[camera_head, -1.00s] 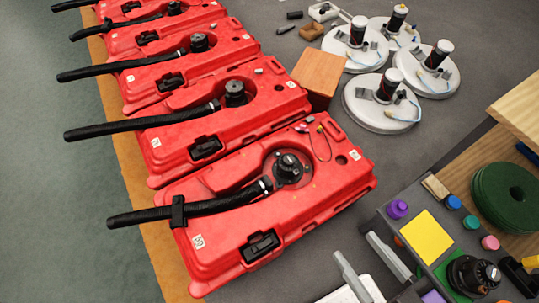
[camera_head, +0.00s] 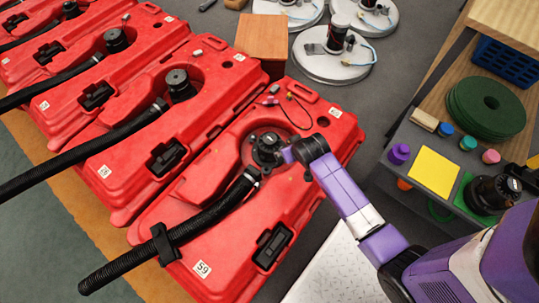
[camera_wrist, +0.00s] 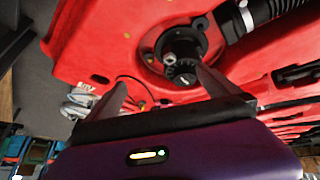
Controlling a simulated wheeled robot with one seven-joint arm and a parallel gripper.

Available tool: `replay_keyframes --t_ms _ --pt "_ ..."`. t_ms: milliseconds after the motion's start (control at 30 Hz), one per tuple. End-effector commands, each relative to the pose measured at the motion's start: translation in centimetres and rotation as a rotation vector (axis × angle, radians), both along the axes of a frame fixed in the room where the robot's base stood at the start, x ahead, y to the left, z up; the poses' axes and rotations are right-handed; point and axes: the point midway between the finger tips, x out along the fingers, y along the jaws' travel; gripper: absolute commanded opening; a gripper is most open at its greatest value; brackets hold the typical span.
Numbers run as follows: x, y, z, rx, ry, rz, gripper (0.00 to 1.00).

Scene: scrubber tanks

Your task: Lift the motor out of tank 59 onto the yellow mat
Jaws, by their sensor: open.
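Tank 59 (camera_head: 202,240) is the nearest red tank, with a "59" label on its front left corner. Its black motor (camera_head: 265,148) sits in the round recess, with the black hose clamped beside it. The motor also shows in the wrist view (camera_wrist: 181,62). My gripper (camera_head: 287,154) is just to the right of the motor in the head view and hides part of its surroundings. In the wrist view my gripper (camera_wrist: 163,82) is open, with the motor beyond and between the fingertips; contact cannot be told. The yellow mat (camera_head: 434,166) lies bare on the grey bench top at right.
A second black motor (camera_head: 492,192) stands on a green mat (camera_head: 464,196) beside the yellow mat. Coloured caps (camera_head: 399,153) and green pads (camera_head: 490,105) lie around. Thin wires (camera_head: 297,108) lie on the tank behind the motor. More red tanks (camera_head: 160,125) stand to the left.

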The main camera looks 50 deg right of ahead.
Motion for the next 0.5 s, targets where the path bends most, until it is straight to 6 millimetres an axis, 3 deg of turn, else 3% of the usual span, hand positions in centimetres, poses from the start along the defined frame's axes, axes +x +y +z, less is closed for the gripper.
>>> replay_keyframes --t_ms 33,200,500 --pt "1.8 -0.9 -1.6 0.026 0.027 -0.041 1.00" --pt "5.8 -2.4 -3.7 0.143 0.149 -0.165 1.00" --pt "10.9 -2.1 -2.7 0.341 0.312 -0.290 1.00"
